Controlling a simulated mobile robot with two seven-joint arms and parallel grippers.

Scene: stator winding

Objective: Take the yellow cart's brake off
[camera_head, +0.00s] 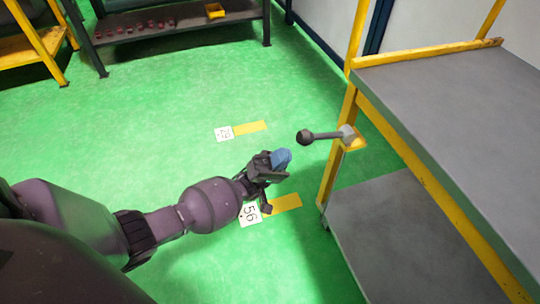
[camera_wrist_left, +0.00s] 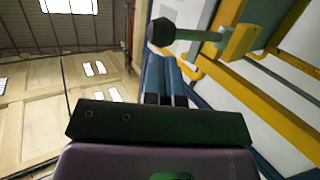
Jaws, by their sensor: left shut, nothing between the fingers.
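The yellow cart (camera_head: 363,93) stands at the right, with a grey top and a grey lower shelf. Its brake lever (camera_head: 325,136), a dark rod with a round black knob, sticks out to the left from a yellow bracket on the cart's near post. My left gripper (camera_head: 282,158) is below and left of the knob, apart from it, with its blue fingertips shut and empty. In the left wrist view the brake lever (camera_wrist_left: 185,34) shows beyond the fingers (camera_wrist_left: 165,65), with the knob near the top middle. My right gripper is not in view.
A dark shelf (camera_head: 180,20) with small red parts and a yellow bin stands at the back. A yellow-framed rack (camera_head: 45,38) is at the far left. Floor markers 29 (camera_head: 224,133) and 56 (camera_head: 250,214) lie on the green floor, which is otherwise open.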

